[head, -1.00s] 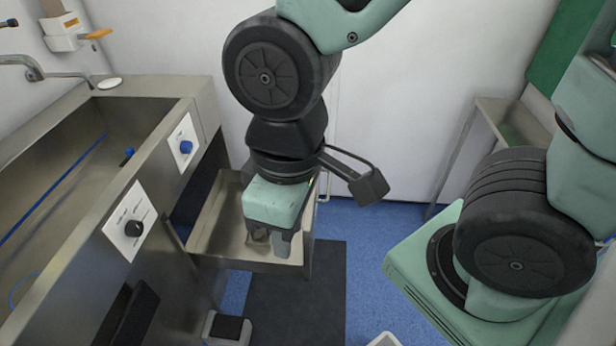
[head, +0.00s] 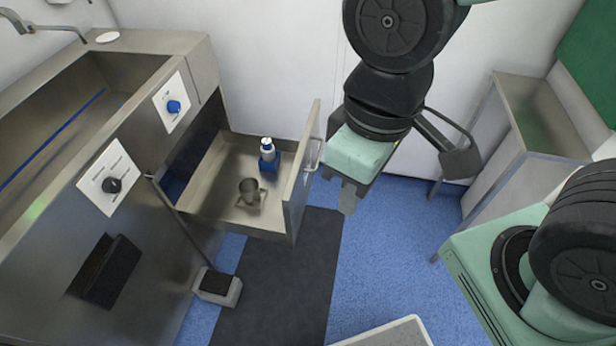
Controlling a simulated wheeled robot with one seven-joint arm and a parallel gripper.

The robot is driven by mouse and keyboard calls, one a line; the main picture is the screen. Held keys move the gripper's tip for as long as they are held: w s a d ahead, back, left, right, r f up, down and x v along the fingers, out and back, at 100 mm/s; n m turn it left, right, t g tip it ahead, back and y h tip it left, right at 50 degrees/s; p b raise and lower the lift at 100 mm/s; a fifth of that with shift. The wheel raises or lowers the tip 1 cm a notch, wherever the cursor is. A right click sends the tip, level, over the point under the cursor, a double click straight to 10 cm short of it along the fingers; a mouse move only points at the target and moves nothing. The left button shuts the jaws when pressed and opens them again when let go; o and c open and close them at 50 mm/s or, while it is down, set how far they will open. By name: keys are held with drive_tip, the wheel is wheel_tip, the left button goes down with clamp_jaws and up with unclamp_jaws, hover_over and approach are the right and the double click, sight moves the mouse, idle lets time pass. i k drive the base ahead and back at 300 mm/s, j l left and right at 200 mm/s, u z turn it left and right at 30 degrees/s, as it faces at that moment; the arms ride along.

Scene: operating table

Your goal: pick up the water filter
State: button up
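An open metal drawer (head: 214,190) under the sink unit holds two items. One is a small white bottle-like item with a blue base (head: 268,158), upright near the back right. The other is a grey metal cup-shaped item (head: 249,190) on a small squarish base, nearer the front. I cannot tell for sure which is the water filter. My gripper (head: 340,187) is outside the drawer, to the right of its raised front panel (head: 302,180), pointing down. Its two fingers look apart, with nothing visible between them.
The steel sink unit (head: 65,240) with knobs stands at left. A foot pedal (head: 218,287) is on the floor below the drawer. A metal bench (head: 520,110) stands at right. A pale-edged surface (head: 385,335) shows at the bottom. Blue floor right of the dark mat (head: 285,290) is clear.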

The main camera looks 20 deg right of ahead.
sight(268, 149)
drive_tip(key=i+l, duration=0.25)
drive_tip(key=i+l+u, duration=0.6)
drive_tip(key=i+l, duration=0.3)
drive_tip(key=u, duration=1.25)
